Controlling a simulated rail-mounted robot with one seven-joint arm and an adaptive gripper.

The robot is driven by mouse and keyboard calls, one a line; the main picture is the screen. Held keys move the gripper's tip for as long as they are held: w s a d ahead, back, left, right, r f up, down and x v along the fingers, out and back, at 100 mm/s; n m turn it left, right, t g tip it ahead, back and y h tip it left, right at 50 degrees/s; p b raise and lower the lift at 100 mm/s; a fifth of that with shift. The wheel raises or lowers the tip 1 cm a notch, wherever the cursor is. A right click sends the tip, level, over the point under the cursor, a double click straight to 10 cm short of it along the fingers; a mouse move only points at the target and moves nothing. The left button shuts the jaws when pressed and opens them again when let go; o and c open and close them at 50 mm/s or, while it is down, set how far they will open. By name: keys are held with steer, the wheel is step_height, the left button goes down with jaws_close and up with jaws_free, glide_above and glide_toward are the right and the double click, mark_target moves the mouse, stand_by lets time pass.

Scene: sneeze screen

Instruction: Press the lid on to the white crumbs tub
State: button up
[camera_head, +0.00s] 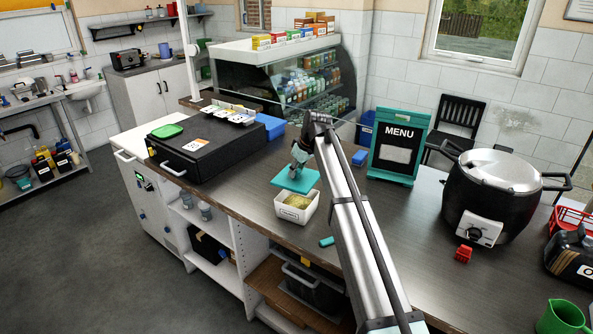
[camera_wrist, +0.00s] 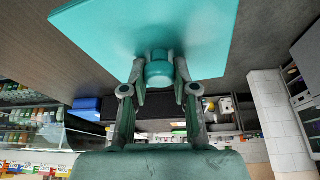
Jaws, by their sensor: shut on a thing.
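The white crumbs tub (camera_head: 297,209) stands on the dark counter, open at the top, with yellowish crumbs inside and a label on its front. The teal square lid (camera_head: 304,177) is held above the back part of the tub, apart from its rim as far as I can see. My gripper (camera_head: 298,160) is shut on the lid's knob. In the wrist view the two fingers of my gripper (camera_wrist: 159,75) clasp the round knob of the lid (camera_wrist: 100,30), whose flat plate fills the top. The tub is hidden behind the lid there.
A black box-like unit (camera_head: 215,150) with a green lid and cards stands to the left. A MENU sign (camera_head: 398,148) and a large black pot (camera_head: 495,195) stand to the right. A small teal item (camera_head: 326,241) lies near the tub. Counter around the tub is mostly clear.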

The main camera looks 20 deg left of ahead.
mark_target(299, 176)
steer(key=shift+f, duration=0.2)
steer(key=shift+f+b, duration=0.95)
steer(key=shift+f, duration=1.25)
steer(key=shift+f+b, duration=0.85)
steer(key=shift+f, duration=0.6)
stand_by(4.2)
